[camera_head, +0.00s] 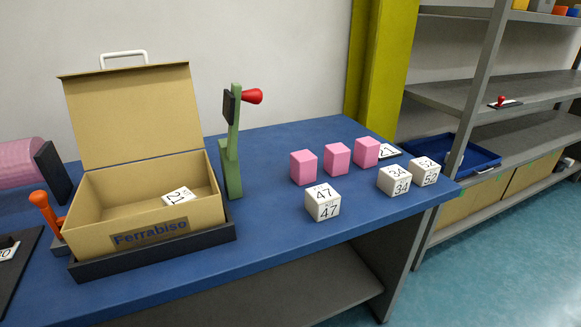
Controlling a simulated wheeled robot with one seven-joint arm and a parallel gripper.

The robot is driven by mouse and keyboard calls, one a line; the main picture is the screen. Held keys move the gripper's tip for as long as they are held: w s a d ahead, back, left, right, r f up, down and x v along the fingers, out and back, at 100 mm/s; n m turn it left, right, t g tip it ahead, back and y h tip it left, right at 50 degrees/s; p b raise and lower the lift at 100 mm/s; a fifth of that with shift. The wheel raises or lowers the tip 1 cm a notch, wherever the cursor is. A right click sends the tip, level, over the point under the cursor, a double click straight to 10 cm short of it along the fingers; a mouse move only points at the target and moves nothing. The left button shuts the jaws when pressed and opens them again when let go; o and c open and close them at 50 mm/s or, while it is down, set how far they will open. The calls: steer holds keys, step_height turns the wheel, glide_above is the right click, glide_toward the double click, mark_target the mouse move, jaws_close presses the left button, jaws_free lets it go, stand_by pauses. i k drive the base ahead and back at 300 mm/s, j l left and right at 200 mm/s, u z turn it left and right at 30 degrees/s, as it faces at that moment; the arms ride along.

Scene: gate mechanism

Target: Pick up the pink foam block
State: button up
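Three pink foam blocks stand in a slanting row on the right part of the blue table (270,235): a left one (303,167), a middle one (337,158) and a right one (365,152). They look alike, and small gaps show between them. A white cube marked 47 (322,202) stands in front of the left pink block. A flat tile marked 21 (389,151) lies beside the right pink block, partly hidden by it. My gripper is not in this view.
An open Ferrabiso box (90,191) with a tile (179,196) inside stands at left. A green post with a red knob (232,150) rises beside it. White cubes 34 (394,180) and 52 (424,171) stand near the right edge. Grey shelves (480,92) stand beyond.

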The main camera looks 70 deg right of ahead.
mark_target(303, 163)
steer(key=k+l+u, duration=0.1)
steer(key=u, duration=0.35)
steer(key=k+l+u, duration=0.15)
steer(key=u, duration=0.25)
steer(key=k+l+u, duration=0.25)
steer(key=k, duration=0.15)
steer(key=k+l+u, duration=0.25)
steer(key=k, duration=0.15)
steer(key=k+u, duration=0.2)
steer(key=k, duration=0.2)
steer(key=k+u, duration=0.15)
steer(key=k, duration=1.95)
